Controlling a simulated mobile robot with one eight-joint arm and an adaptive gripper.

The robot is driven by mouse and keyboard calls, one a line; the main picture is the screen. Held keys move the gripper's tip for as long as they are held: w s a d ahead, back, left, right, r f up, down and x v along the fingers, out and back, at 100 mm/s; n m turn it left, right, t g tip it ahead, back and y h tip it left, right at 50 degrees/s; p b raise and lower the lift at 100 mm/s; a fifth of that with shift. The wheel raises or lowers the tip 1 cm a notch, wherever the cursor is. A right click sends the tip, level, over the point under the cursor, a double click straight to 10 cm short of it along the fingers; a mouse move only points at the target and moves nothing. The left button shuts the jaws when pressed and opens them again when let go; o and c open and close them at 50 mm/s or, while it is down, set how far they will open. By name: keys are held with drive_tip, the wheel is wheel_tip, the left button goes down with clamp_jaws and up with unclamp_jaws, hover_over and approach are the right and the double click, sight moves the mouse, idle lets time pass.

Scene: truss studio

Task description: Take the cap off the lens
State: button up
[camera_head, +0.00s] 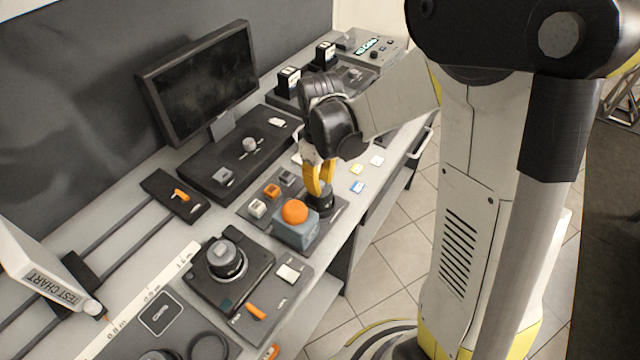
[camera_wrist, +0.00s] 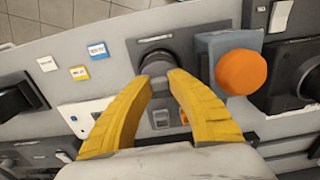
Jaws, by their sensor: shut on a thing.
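My gripper (camera_head: 318,186) has yellow fingers that reach down to a short black round part (camera_head: 320,203) on a dark panel beside a big orange button. In the wrist view, my gripper (camera_wrist: 162,78) is closed on this black round part (camera_wrist: 155,48). I cannot tell whether it is a knob or a lens cap. A dark, lens-like cylinder (camera_head: 226,260) stands upright on a square black base nearer the camera, apart from my gripper. Its top is dark; whether a cap covers it is not clear.
The orange button (camera_head: 294,212) on its blue-grey box stands close beside my fingers. A monitor (camera_head: 200,80) stands at the back. A dark slider console (camera_head: 240,152) lies behind my gripper. Small coloured labels (camera_head: 357,187) lie near the table's right edge. The test chart box (camera_head: 45,275) is at left.

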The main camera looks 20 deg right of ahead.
sight(322, 183)
drive_tip(key=r, duration=0.1)
drive_tip(key=r+p, duration=0.1)
drive_tip(key=r, duration=0.1)
drive_tip(key=r+p, duration=0.1)
drive_tip(key=shift+d+r, duration=0.25)
drive_tip(key=shift+r, duration=0.15)
drive_tip(key=s+d+r+p, duration=0.2)
drive_tip(key=d+r, duration=0.4)
drive_tip(key=d, duration=0.4)
drive_tip(key=shift+s+d, duration=0.4)
drive_tip(key=shift+s, duration=0.2)
drive_tip(key=shift+r, duration=0.2)
wheel_tip(322, 183, up, 5)
drive_tip(key=p, duration=0.4)
drive_tip(key=shift+f, duration=0.1)
drive_tip(key=shift+a, duration=0.15)
